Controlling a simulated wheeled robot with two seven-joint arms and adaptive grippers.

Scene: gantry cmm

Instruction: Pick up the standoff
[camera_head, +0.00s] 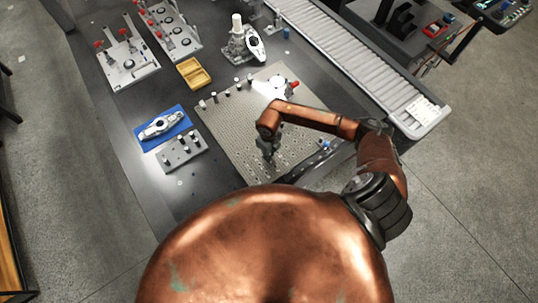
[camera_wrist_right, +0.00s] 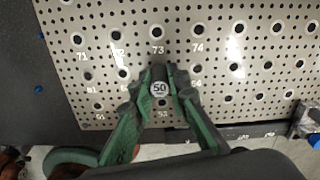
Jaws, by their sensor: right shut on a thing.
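The standoff (camera_wrist_right: 159,89) has a round pale top marked "50" and sits between the fingertips of my right gripper (camera_wrist_right: 160,92) in the right wrist view. The gripper is shut on it, above the perforated plate near the holes marked 73 and 53. I cannot tell whether its base touches the plate. In the head view my right gripper (camera_head: 268,154) points down over the near part of the perforated plate (camera_head: 225,130), and the standoff is too small to make out there. My left gripper is not in view.
Several small posts stand along the plate's far left edge, with a red-handled clamp (camera_head: 292,87) at its far right. A grey block with pegs (camera_head: 181,152), a blue mat (camera_head: 145,143) with a metal part and a yellow tray (camera_head: 194,73) lie left. A conveyor (camera_head: 345,65) runs at right.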

